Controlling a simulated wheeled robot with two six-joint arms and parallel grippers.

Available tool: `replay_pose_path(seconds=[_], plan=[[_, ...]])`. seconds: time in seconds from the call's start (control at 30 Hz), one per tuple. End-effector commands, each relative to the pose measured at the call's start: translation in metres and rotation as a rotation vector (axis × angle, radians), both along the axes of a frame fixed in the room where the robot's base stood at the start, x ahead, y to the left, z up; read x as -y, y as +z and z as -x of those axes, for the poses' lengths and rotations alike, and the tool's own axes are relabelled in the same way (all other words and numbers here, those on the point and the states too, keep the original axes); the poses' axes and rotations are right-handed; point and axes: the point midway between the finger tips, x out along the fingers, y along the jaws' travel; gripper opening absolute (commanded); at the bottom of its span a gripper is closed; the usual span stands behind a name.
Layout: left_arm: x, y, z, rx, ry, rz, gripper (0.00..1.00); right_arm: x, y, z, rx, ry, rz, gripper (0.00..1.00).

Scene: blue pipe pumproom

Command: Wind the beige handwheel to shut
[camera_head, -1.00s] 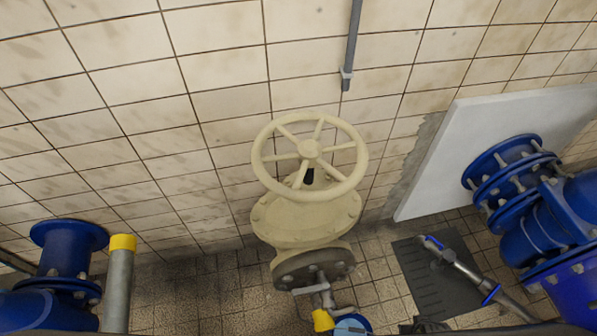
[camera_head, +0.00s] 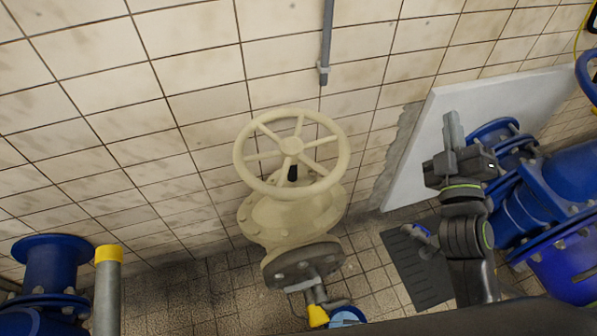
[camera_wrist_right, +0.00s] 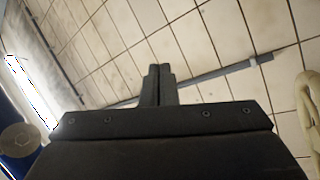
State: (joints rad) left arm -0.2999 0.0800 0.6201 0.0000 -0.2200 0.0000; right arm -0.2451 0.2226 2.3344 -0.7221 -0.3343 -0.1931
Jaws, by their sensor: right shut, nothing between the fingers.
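The beige handwheel (camera_head: 291,146) sits on top of a beige valve body (camera_head: 283,217) in the middle of the head view, with several spokes around a hub. My right gripper (camera_head: 453,122) is to the right of the wheel, clear of it, with its fingers pointing up in the picture. The gripper's fingers (camera_wrist_right: 158,72) are together and empty in the right wrist view. A part of the handwheel's rim (camera_wrist_right: 311,110) shows at the right edge of that view. My left gripper is not in view.
Blue flanged pipes (camera_head: 568,190) stand at the right, near my right arm. A white panel (camera_head: 410,160) leans against the tiled wall. A grey conduit (camera_head: 327,40) runs down above the wheel. A yellow-capped post (camera_head: 108,285) and blue pipe (camera_head: 50,265) are at the left.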

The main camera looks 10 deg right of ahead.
Motion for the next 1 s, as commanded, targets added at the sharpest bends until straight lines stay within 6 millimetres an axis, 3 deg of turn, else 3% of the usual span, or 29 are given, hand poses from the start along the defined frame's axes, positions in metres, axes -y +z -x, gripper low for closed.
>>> replay_pose_path(seconds=[0.1, 0.2, 0.3, 0.43, 0.57, 0.73, 0.87, 1.0], plan=[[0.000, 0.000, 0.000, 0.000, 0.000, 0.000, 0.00, -0.030, 0.043, -0.003, 0.164, 0.086, 0.216, 0.00], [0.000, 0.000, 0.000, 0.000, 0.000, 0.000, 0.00, -0.059, 0.068, 0.000, 0.287, 0.158, 0.403, 0.00], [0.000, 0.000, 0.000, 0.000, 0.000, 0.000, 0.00, -0.090, 0.083, 0.004, 0.396, 0.230, 0.591, 0.00], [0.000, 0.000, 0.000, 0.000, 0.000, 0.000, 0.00, -0.129, 0.089, 0.011, 0.518, 0.328, 0.842, 0.00], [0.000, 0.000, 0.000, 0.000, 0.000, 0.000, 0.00, -0.162, 0.081, 0.017, 0.617, 0.430, 1.093, 0.00], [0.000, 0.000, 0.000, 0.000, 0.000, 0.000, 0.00, -0.194, 0.053, 0.021, 0.709, 0.575, 1.424, 0.00], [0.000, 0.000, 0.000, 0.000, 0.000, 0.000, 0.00, -0.205, 0.024, 0.020, 0.744, 0.695, 1.673, 0.00], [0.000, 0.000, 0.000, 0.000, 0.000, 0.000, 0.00, -0.203, -0.010, 0.015, 0.746, 0.838, 1.931, 0.00]])
